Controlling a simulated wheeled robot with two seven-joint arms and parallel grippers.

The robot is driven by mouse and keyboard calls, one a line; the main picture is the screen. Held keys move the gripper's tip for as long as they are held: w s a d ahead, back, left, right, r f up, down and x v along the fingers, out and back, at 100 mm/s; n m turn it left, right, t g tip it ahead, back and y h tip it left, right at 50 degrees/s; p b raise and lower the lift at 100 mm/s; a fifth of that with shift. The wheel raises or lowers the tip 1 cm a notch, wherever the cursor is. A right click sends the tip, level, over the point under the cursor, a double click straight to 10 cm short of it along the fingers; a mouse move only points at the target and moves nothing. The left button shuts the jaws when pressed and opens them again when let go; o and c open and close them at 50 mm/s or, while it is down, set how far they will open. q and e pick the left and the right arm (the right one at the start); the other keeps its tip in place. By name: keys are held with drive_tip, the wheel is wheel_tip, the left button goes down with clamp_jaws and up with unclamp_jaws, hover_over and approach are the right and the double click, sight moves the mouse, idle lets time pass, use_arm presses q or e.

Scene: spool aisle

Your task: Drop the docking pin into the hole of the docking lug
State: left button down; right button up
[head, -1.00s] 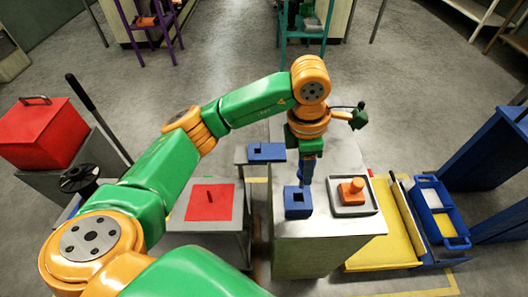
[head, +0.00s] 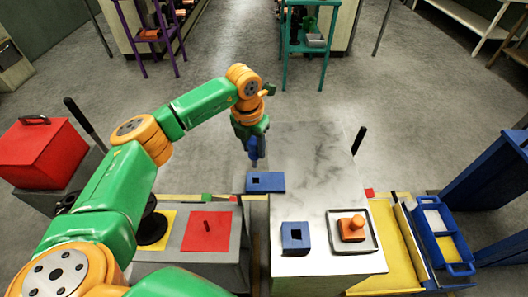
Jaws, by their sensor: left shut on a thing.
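My left gripper (head: 251,136) points down and is shut on the blue docking pin (head: 255,152), which hangs below it. The blue docking lug (head: 269,184) juts out beside the left edge of the grey table, with a small dark square hole near its left end. The pin's lower end shows just above and behind that hole in the picture. It appears clear of the lug; the exact height gap is hard to tell. A second blue block (head: 304,241) with a larger square opening stands on the table and looks empty. My right gripper is not in view.
The grey table (head: 320,165) has free room behind the second block. A tray (head: 374,247) there holds an orange knobbed piece (head: 351,229). A red plate (head: 205,238) with an upright peg lies on the low stand to the left. A red box (head: 40,155) is further left.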

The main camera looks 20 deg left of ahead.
sight(252, 158)
use_arm(q)
drive_tip(key=shift+s+d+r, duration=0.15)
drive_tip(key=shift+s, duration=0.05)
drive_tip(key=shift+w+f+b, duration=0.1)
drive_tip(key=shift+f+b, duration=2.15)
drive_tip(key=shift+f, duration=0.75)
drive_tip(key=shift+f+b, duration=2.25)
drive_tip(key=shift+f, duration=0.75)
drive_tip(key=shift+c, duration=1.8)
unclamp_jaws()
drive_tip(key=shift+r, duration=0.1)
drive_tip(key=r, duration=0.4)
drive_tip(key=s+r+b, duration=0.1)
drive_tip(key=r, duration=0.2)
drive_tip(key=shift+f, duration=0.1)
